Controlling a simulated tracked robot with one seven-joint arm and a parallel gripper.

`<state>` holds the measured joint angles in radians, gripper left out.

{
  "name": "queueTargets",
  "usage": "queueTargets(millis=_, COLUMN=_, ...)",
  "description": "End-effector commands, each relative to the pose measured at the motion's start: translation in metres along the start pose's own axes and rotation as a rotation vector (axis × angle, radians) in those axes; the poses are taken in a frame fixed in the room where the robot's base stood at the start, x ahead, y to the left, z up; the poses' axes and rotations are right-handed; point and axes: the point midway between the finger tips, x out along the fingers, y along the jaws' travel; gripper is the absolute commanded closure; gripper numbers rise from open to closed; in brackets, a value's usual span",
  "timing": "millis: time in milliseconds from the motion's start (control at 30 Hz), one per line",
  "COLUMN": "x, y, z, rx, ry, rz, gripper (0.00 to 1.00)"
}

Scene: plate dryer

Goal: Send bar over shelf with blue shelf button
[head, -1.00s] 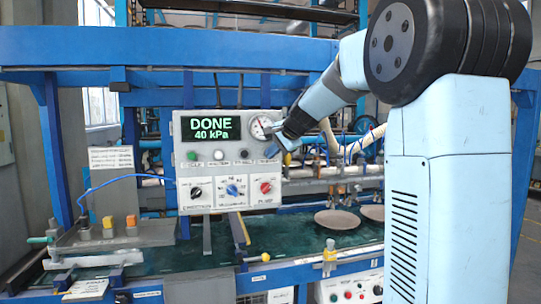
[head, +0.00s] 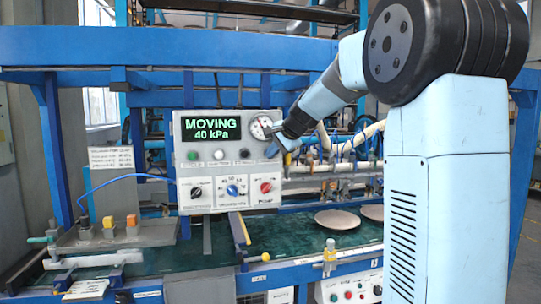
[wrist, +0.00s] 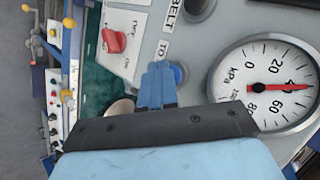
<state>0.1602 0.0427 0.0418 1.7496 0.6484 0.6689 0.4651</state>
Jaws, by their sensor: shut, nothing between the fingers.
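The grey control panel (head: 228,200) hangs from the blue frame, and its screen (head: 211,130) reads MOVING, 40 kPa. My gripper (head: 274,149) is shut and empty at the right end of the button row. In the wrist view my gripper's closed blue fingers (wrist: 159,72) are at the blue button (wrist: 179,76), covering part of it; I cannot tell whether they press it. The label beside it starts with TO; the rest is hidden. The bar (head: 330,170) with suction cups hangs behind the panel at the right, with no plate on it. I cannot single out the shelf.
A round gauge (wrist: 265,85) beside my fingers reads about 40 kPa. A red knob (wrist: 114,40) is on the panel. Brown plates (head: 337,220) lie on the green belt (head: 290,232) below the bar. A side station (head: 115,235) with orange and yellow blocks stands at left.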

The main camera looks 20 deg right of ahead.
Motion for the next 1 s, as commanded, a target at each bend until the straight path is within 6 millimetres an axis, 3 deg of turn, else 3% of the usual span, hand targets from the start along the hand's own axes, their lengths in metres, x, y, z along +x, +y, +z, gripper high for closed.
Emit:
queueTargets(millis=667, x=-0.011, y=0.008, z=0.008, rx=0.000, ry=0.001, rz=0.000, gripper=1.00)
queueTargets(millis=1000, x=-0.029, y=0.021, z=0.021, rx=0.001, ry=0.000, rz=-0.001, gripper=1.00)
